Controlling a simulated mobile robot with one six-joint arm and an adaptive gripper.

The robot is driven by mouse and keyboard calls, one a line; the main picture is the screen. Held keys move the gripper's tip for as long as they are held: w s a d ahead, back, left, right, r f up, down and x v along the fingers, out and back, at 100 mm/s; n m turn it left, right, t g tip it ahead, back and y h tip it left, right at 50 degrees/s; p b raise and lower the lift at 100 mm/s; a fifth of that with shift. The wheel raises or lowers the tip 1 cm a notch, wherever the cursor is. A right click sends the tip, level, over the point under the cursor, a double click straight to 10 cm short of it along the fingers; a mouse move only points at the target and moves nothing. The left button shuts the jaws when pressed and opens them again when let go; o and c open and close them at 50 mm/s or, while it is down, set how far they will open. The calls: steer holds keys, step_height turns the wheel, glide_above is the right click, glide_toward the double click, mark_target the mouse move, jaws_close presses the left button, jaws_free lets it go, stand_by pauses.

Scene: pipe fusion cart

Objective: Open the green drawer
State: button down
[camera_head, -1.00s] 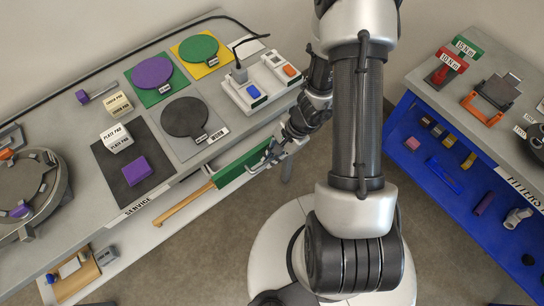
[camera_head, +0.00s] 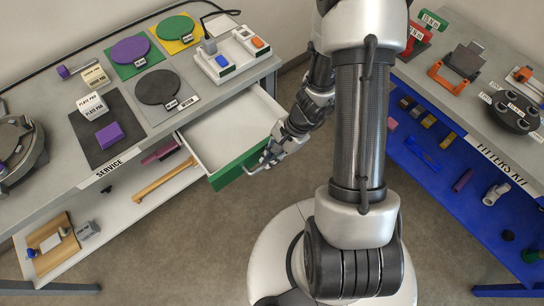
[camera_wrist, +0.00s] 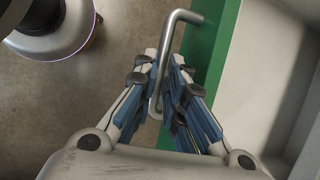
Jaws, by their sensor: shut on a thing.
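The green drawer (camera_head: 241,168) stands pulled out from under the service table, and its pale interior (camera_head: 229,126) looks empty. Its green front also shows in the wrist view (camera_wrist: 208,45). A bent metal handle (camera_wrist: 178,20) stands off that front. My gripper (camera_head: 266,162) is at the drawer's front; in the wrist view its blue-padded fingers (camera_wrist: 166,92) are shut on the handle. The part of the handle between the fingers is partly hidden.
The grey service table (camera_head: 203,118) holds coloured discs, a purple block (camera_head: 109,136) and a white fixture (camera_head: 230,55). A wooden-coloured bar (camera_head: 163,181) lies on the lower shelf. The fitters kit bench (camera_head: 474,137) stands to the right.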

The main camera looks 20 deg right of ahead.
steer(key=shift+w, duration=0.1)
steer(key=c, duration=1.9)
jaws_free()
steer(key=shift+r, duration=0.1)
steer(key=v, duration=1.2)
steer(key=shift+a, duration=0.1)
steer(key=s+a+r+n+t+h, duration=0.1)
steer(key=s+a+r+n, duration=0.1)
steer(key=r, duration=0.5)
steer(key=s+a+r+n+t+h, duration=0.1)
steer(key=s+a+r+n+h, duration=0.1)
steer(key=s+r+n, duration=0.3)
steer(key=s+a+r+n+t+h, duration=0.2)
steer(key=s+a+r+n, duration=0.1)
steer(key=r+n, duration=0.4)
steer(key=shift+v, duration=1.35)
